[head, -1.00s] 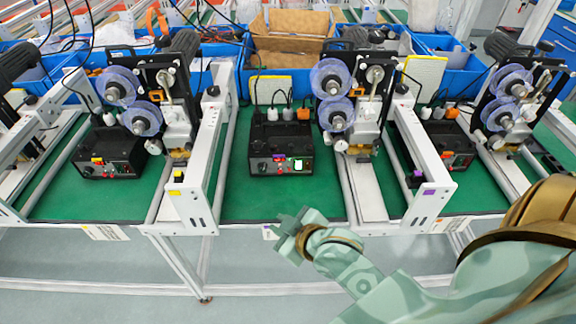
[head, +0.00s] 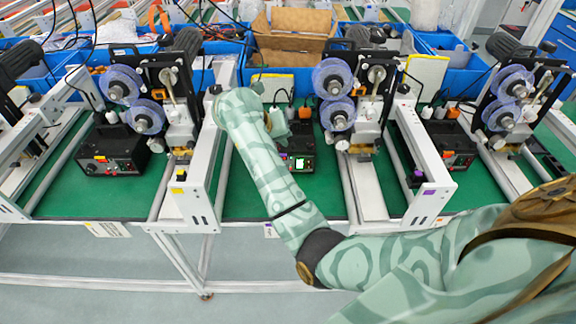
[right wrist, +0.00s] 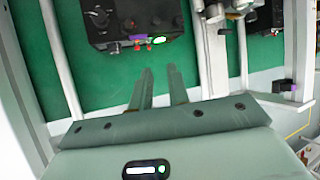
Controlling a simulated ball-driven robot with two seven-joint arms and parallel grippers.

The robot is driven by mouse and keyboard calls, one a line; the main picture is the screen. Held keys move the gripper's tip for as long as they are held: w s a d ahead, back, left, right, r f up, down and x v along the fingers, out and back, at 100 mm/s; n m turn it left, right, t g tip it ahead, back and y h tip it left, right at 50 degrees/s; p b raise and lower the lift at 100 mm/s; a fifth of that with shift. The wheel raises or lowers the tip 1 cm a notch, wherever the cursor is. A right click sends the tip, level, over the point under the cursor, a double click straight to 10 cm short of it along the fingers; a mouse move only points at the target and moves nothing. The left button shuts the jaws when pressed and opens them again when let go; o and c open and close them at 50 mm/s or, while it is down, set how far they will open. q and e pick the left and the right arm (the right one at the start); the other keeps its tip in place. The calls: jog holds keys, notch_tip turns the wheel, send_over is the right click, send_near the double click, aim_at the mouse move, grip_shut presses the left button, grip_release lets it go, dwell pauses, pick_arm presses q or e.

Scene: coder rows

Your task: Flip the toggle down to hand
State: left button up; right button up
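The black control box (head: 302,146) of the middle station sits on the green mat; my right arm hides its left part in the head view. Its front panel shows in the right wrist view (right wrist: 128,38), with a dark knob, small red parts and a lit green switch (right wrist: 159,39). The lit switch also shows in the head view (head: 299,164). The toggle's lever and position are too small to make out. My right gripper (right wrist: 160,70) points at the panel, its two fingers apart with nothing between them, short of the box. My left gripper is not in view.
Spool stands (head: 335,95) rise right of the box, and another station's box (head: 112,150) is at the left. White rails (head: 205,165) flank the middle bay. Blue bins (head: 405,45) line the back. The green mat (head: 330,195) before the box is bare.

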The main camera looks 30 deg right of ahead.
jog(key=shift+y, duration=0.6)
jog(key=b+x, duration=0.2)
jog(key=x, duration=0.3)
jog(key=a+b+x, duration=0.1)
jog(key=b+x, duration=0.1)
jog(key=x, duration=0.3)
jog(key=b+x, duration=0.3)
jog(key=x, duration=0.3)
jog(key=shift+s+a+f, duration=0.1)
jog(key=shift+a+f, duration=0.2)
jog(key=shift+f, duration=0.1)
grip_shut()
